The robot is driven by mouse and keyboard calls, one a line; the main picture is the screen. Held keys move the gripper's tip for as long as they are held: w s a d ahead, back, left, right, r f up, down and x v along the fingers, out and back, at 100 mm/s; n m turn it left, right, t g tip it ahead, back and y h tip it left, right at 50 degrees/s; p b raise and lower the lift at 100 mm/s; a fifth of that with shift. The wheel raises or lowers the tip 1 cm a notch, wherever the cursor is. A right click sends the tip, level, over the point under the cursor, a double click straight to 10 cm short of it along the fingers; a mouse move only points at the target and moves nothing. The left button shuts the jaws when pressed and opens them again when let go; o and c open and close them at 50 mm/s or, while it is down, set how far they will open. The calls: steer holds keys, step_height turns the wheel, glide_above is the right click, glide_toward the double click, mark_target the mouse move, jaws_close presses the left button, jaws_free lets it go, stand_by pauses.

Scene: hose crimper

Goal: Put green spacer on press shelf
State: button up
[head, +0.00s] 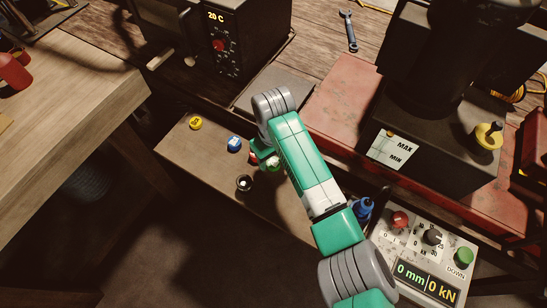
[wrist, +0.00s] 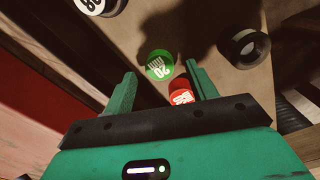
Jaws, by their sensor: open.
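The green spacer (wrist: 159,65), a short round piece with a white number on top, stands on a wooden board between the line of my fingertips in the wrist view. My gripper (wrist: 160,72) is open above it, with one finger on either side and nothing held. In the head view the green spacer (head: 273,165) is partly hidden by my gripper (head: 264,157). A red spacer (wrist: 181,93) stands close by, near the right finger. I cannot tell which surface is the press shelf.
On the wooden board (head: 180,151) also stand a yellow spacer (head: 195,123), a blue spacer (head: 234,144) and a black ring (head: 244,183). A dark press-like machine (head: 425,130) stands at right on a red bench. A control box (head: 425,255) and blue bottle (head: 363,210) are lower right.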

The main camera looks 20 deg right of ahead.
mark_target(274, 162)
step_height(274, 162, up, 10)
steer(key=p, duration=0.1)
steer(key=w+a+r+n+t, duration=0.1)
steer(key=w+a+r+t, duration=0.4)
steer(key=w+a+r, duration=0.3)
steer(key=s+a+r+t+y, duration=0.1)
steer(key=a+r+t, duration=0.35)
steer(key=r, duration=0.35)
steer(key=a+r+t+y, duration=0.1)
steer(key=a+r+t, duration=0.4)
steer(key=r, duration=0.4)
steer(key=s+r+m+t+h, duration=0.2)
steer(key=s+r+t, duration=0.8)
steer(key=s+r, duration=1)
step_height(274, 162, up, 3)
steer(key=shift+s+d+f+m, duration=0.15)
steer(key=shift+s+m, duration=0.1)
steer(key=shift+m, duration=0.45)
